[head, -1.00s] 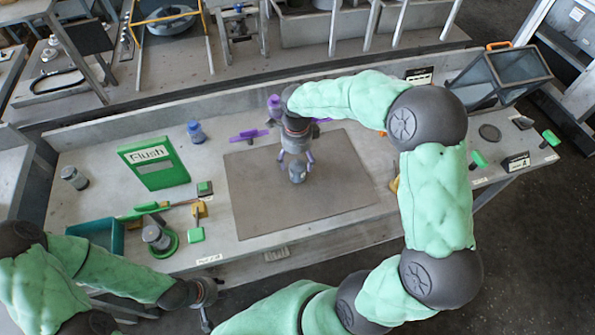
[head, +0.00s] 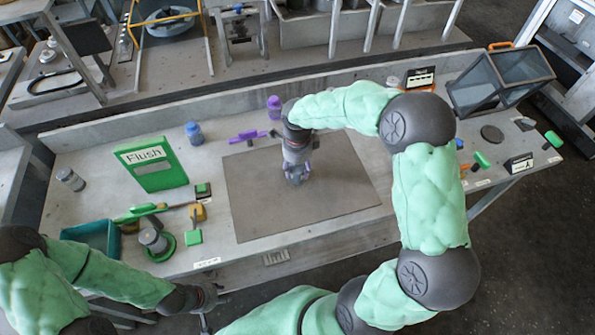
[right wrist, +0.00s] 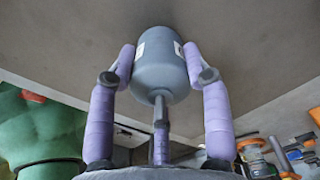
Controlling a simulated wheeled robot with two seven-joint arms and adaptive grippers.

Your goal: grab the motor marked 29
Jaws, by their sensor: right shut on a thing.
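The motor (right wrist: 164,66) is a grey cylinder with a thinner shaft and white labels at its sides. No number is readable on it. My right gripper (head: 297,178) is over the brown mat, shut on the motor; its purple fingers also show in the right wrist view (right wrist: 160,75), pressed against both sides of the body. In the head view the gripper mostly hides the motor, and I cannot tell whether it touches the mat. My left gripper (head: 207,308) is at the bench's front edge, away from the motor; its finger opening is unclear.
The brown mat (head: 255,210) is otherwise clear. Left of it are a green Flush box (head: 152,165), a teal bin (head: 92,238), a green-based round part (head: 155,242) and a small grey cylinder (head: 70,180). A clear-sided case (head: 500,78) stands at the right.

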